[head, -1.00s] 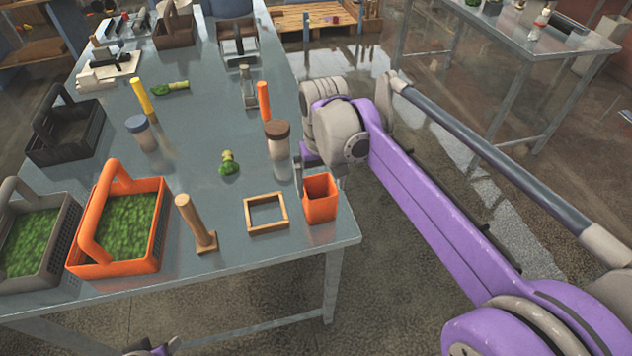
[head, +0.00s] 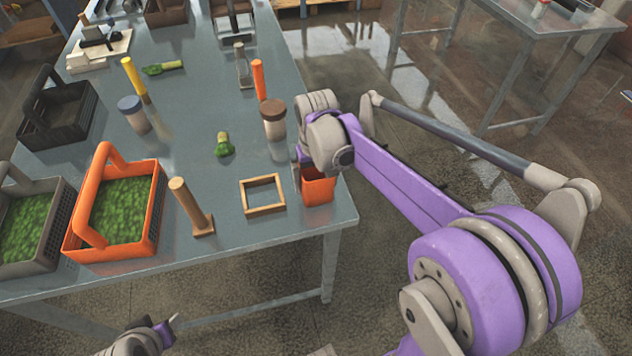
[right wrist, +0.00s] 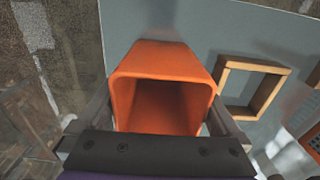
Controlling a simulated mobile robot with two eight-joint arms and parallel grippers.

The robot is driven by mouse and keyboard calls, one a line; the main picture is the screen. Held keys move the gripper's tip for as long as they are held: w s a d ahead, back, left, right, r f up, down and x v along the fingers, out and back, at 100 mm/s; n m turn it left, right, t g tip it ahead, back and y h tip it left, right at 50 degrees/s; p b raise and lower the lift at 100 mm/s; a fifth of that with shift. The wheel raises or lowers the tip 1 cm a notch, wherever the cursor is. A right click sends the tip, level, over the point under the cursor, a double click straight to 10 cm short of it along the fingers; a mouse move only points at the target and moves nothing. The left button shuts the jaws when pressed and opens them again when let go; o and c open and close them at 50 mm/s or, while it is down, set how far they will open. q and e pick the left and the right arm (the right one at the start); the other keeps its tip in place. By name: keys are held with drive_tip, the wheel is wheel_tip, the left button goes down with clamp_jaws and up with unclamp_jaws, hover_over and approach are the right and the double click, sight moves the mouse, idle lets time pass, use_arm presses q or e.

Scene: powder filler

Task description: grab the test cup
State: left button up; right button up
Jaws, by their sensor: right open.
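The test cup, taken to be the square orange cup (head: 319,190), stands near the table's front right corner. In the right wrist view the cup (right wrist: 160,60) fills the middle, its opening facing the camera. My right gripper (right wrist: 155,115) is open, with one finger on each side of the cup; I cannot tell whether either finger touches it. In the head view my right gripper (head: 298,172) is at the cup, partly hidden by its own arm. My left gripper (head: 160,335) shows at the bottom edge, below the table front, its jaws unclear.
A wooden frame (head: 263,195) lies just left of the cup. A brown-lidded jar (head: 273,122) stands behind it. A wooden stamp (head: 192,207) and an orange basket (head: 157,215) are farther left. A green item (head: 224,145) lies mid-table. The table edge is close on the right.

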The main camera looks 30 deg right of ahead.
wheel_tip(320, 180, down, 2)
drive_tip(key=shift+f, duration=0.25)
drive_tip(key=c, duration=1.1)
drive_tip(key=shift+o, duration=0.2)
drive_tip(key=shift+r, duration=0.15)
